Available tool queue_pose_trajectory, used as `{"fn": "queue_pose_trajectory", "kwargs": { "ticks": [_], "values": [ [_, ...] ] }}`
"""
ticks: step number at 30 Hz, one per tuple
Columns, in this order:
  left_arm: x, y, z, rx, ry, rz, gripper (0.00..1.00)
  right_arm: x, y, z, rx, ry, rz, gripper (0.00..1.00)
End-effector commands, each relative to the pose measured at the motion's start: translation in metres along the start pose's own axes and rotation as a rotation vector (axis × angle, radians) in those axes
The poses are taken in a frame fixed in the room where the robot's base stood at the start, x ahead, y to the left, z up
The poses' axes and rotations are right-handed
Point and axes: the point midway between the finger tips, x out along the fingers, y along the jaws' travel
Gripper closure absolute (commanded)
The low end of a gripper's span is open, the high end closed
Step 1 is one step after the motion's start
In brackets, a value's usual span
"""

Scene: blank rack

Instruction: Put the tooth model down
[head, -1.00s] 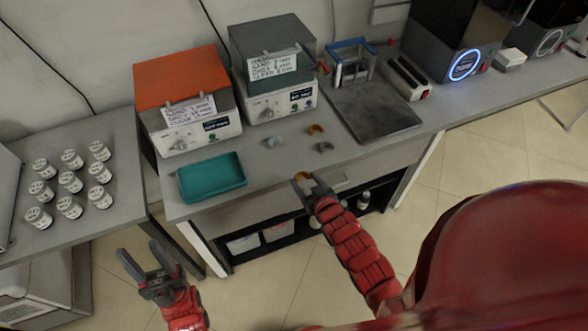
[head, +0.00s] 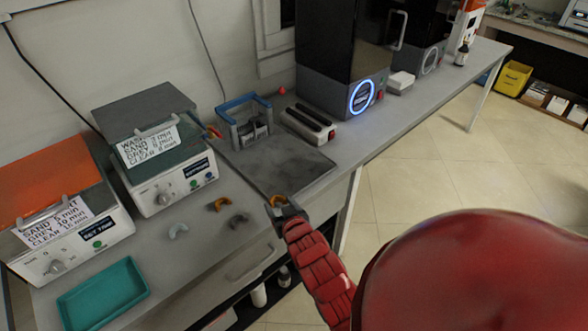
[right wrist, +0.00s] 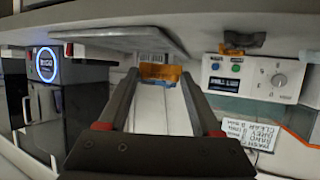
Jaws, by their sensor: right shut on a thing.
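My right gripper (head: 280,208) is shut on an orange tooth model (head: 276,200), by the counter's front edge near the dark grey mat (head: 275,160). Whether the model is over the counter or just in front of it is hard to tell. In the right wrist view the orange model (right wrist: 160,74) sits between the fingertips (right wrist: 160,85). Three other tooth models lie on the counter: an orange one (head: 219,204), a dark grey one (head: 239,220) and a pale grey one (head: 178,230). My left gripper is out of view.
A teal tray (head: 103,294) lies at the counter's front left. Two labelled machines, one orange-topped (head: 45,190) and one grey-topped (head: 145,110), stand behind. A blue-handled frame (head: 245,120) and a box with dark bars (head: 308,124) stand behind the mat, which looks mostly clear.

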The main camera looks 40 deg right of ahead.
Motion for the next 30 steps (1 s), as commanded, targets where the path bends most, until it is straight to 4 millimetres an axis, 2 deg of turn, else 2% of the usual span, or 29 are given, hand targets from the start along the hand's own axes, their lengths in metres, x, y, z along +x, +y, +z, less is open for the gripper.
{"fn": "queue_pose_trajectory", "kwargs": {
  "ticks": [7, 8, 9, 18, 21, 30],
  "values": [
    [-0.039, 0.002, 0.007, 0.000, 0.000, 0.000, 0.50, 0.032, 0.013, -0.004, 0.009, 0.005, 0.014, 0.86],
    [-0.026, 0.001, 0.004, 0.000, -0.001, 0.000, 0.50, 0.036, 0.014, -0.014, 0.008, 0.000, 0.012, 0.86],
    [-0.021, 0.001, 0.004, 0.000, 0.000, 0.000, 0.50, 0.045, 0.017, -0.020, 0.009, 0.001, 0.011, 0.86],
    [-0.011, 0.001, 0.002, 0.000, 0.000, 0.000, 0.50, 0.111, 0.036, -0.038, 0.010, -0.001, 0.011, 0.86],
    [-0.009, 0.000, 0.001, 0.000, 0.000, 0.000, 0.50, 0.127, 0.041, -0.041, 0.010, -0.004, 0.011, 0.86],
    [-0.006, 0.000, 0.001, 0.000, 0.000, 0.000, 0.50, 0.147, 0.047, -0.046, 0.009, -0.002, 0.010, 0.86]
  ]
}}
